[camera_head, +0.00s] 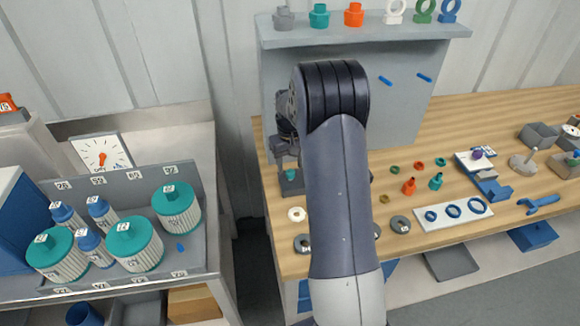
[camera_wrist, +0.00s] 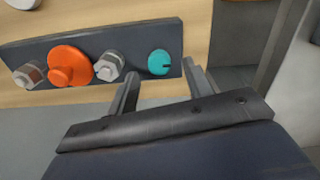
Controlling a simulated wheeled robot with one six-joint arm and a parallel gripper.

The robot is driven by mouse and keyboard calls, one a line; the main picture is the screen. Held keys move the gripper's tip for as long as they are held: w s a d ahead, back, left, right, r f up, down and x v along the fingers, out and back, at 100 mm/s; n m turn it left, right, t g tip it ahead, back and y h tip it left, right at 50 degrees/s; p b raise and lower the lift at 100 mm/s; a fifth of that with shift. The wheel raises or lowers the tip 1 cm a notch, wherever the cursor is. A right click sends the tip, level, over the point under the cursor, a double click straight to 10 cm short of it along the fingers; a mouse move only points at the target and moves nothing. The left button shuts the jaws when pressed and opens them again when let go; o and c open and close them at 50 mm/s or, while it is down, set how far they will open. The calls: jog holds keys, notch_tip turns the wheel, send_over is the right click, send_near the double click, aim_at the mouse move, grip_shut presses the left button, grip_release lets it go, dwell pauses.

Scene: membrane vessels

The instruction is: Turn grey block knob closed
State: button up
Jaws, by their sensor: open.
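A dark grey block (camera_wrist: 25,55) spans the upper part of the wrist view. On its face are a large orange knob (camera_wrist: 68,67), a teal round knob (camera_wrist: 158,62) with a short dark mark near its right edge, and two metal hex fittings. I cannot tell from the mark whether the teal knob stands open or closed. My gripper (camera_wrist: 161,70) is open; its two fingertips lie either side of the teal knob in this view, with no clear contact. In the head view the block (camera_head: 291,183) shows small under my gripper, partly hidden by my arm.
The wooden bench (camera_head: 480,120) carries loose rings, small fittings and a blue wrench (camera_head: 540,204) to the right. A shelf (camera_head: 370,32) with coloured parts stands behind. A grey rack (camera_head: 120,188) with teal-capped vessels is at the left.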

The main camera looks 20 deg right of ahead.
aim_at(291, 174)
jog(key=shift+f, duration=1.25)
jog(key=shift+c, duration=0.6)
jog(key=c, duration=0.9)
